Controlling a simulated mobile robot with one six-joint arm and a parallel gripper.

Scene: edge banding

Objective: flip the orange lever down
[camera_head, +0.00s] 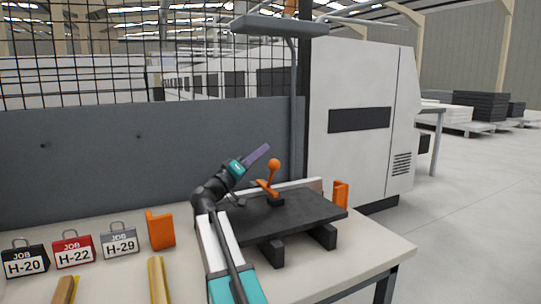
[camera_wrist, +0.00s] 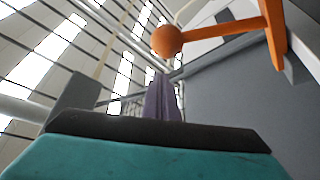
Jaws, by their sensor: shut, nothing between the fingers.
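The orange lever (camera_head: 274,171) stands raised, with a ball knob at its top, on a dark mount on the black plate (camera_head: 300,214). In the wrist view the lever (camera_wrist: 225,31) enters from the upper right, with its ball toward the middle. My gripper (camera_head: 262,149) points up and to the right, with its purple fingers left of and slightly above the ball in the head view. The fingers (camera_wrist: 161,98) are shut and empty. In the wrist view they appear below the ball; a gap shows between them and the ball, and no contact is visible.
The black plate rests on dark blocks on the pale workbench (camera_head: 190,262). Orange brackets stand at the left (camera_head: 160,230) and right (camera_head: 341,194). Job tags (camera_head: 73,251) line the bench's left side. A grey panel (camera_head: 100,150) and white machine (camera_head: 360,120) stand behind.

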